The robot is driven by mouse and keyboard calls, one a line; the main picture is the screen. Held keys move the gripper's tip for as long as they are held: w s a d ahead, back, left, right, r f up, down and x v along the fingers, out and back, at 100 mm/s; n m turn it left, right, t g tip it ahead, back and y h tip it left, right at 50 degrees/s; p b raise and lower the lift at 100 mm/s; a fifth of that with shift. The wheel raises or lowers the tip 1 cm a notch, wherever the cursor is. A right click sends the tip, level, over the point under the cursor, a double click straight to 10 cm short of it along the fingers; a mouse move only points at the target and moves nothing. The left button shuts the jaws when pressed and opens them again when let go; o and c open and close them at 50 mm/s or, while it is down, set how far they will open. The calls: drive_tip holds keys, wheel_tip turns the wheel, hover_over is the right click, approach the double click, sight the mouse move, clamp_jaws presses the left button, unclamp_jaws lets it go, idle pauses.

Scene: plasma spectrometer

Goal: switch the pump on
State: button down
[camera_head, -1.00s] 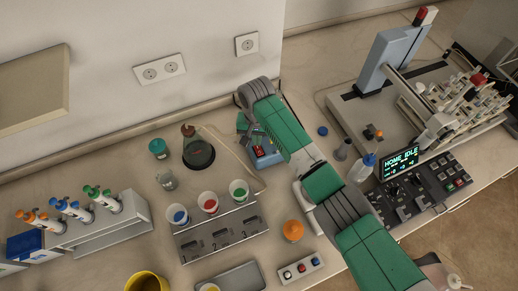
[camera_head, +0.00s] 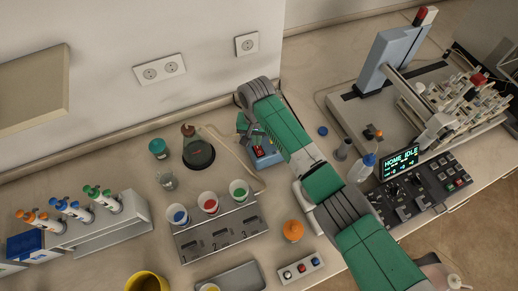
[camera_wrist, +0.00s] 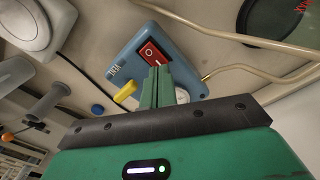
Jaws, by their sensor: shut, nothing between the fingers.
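The pump is a small blue box (camera_head: 266,158) on the bench, partly behind my arm in the head view. In the wrist view the blue pump box (camera_wrist: 187,68) carries a red rocker switch (camera_wrist: 152,53) with a white mark. The switch also shows as a red spot in the head view (camera_head: 258,149). My gripper (camera_wrist: 157,72) is shut and empty, its green fingertips just below the red switch in the wrist view. I cannot tell whether they touch it. A yellow knob (camera_wrist: 125,92) and a partly hidden round white part (camera_wrist: 182,96) are on the box.
Tubing (camera_wrist: 240,38) runs from the pump past a dark-liquid flask (camera_head: 198,152). A cup rack (camera_head: 222,234) stands at front left of the pump. The autosampler and its control panel (camera_head: 420,190) stand at right. An orange-capped bottle (camera_head: 293,230) is in front.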

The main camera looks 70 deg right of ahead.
drive_tip(key=shift+f+b, duration=0.55)
drive_tip(key=shift+f, duration=0.5)
idle(0.4)
drive_tip(key=shift+r, duration=0.1)
wheel_tip(320, 180, up, 7)
drive_tip(key=p, duration=0.7)
drive_tip(key=shift+p, duration=0.35)
